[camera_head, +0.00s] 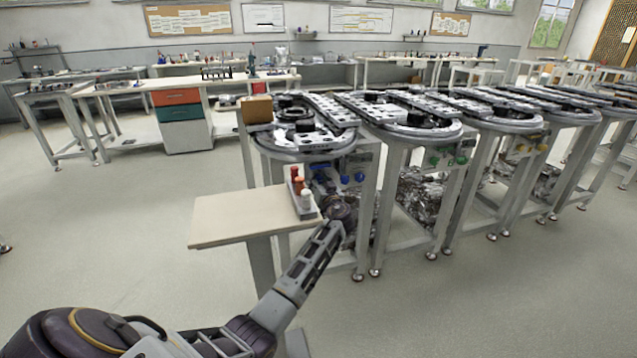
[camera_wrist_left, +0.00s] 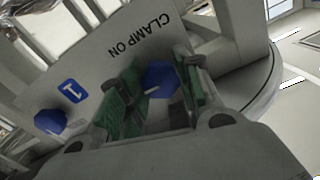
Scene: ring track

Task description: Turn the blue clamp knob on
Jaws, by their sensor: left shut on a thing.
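The blue clamp knob (camera_wrist_left: 158,76) is on a pale panel in the left wrist view, beside the words "CLAMP ON", which appear upside down. It has a light pointer mark. My left gripper (camera_wrist_left: 161,84) has its green-padded fingers on both sides of this knob and is shut on it. In the head view my left gripper (camera_head: 343,206) reaches the front of the nearest ring-track station (camera_head: 307,147), and its fingertips are hard to make out. My right gripper is not in view.
A second blue knob (camera_wrist_left: 50,121) sits beside a blue "1" label (camera_wrist_left: 73,91). More stations line up to the right. Floor at the left is clear.

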